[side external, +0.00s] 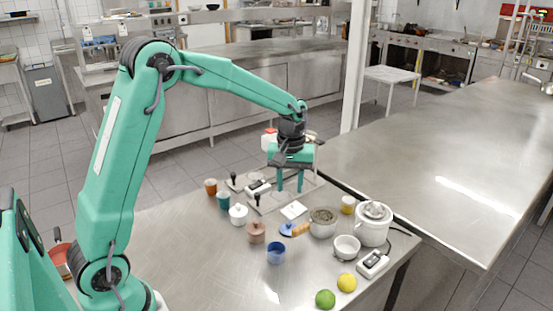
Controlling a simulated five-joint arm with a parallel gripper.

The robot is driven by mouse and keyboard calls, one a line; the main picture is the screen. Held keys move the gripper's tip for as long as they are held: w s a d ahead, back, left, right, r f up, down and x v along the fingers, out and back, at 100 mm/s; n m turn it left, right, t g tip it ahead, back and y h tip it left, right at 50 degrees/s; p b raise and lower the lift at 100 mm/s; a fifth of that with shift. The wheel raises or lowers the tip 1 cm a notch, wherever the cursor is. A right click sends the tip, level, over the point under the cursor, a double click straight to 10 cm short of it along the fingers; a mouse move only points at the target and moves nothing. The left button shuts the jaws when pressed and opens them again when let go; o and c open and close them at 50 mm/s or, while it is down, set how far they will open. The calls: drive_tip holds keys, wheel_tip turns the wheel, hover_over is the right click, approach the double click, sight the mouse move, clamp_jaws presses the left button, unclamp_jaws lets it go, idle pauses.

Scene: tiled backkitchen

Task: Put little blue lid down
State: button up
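A little blue lid (286,229) lies on the metal table (190,255) in the side external view, beside a wooden handle (301,229). A small blue pot (276,254) stands nearer the camera, with its top uncovered. My gripper (290,188) points down above the back part of the table, behind the blue lid and apart from it. Its two fingers are spread, and I see nothing between them. The exact height of the fingertips above the table is hard to tell.
A white lidded pot (238,215) and a brownish lidded pot (256,233) stand left of the blue lid. A grey pan (322,223), white bowl (346,247) and large white pot (373,226) stand to the right. A lime (325,299) and lemon (346,282) lie in front. The table's left front is clear.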

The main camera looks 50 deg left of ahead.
drive_tip(key=s+d+r+m+t, duration=0.2)
drive_tip(key=s+d+r+m, duration=0.15)
drive_tip(key=s+r, duration=0.6)
drive_tip(key=s+d+r+m+t, duration=0.1)
drive_tip(key=s+m+t, duration=0.2)
drive_tip(key=s, duration=1.1)
drive_tip(key=shift+s+d+r+m+t, duration=0.25)
drive_tip(key=shift+s+m+t, duration=0.05)
drive_tip(key=shift+m, duration=0.95)
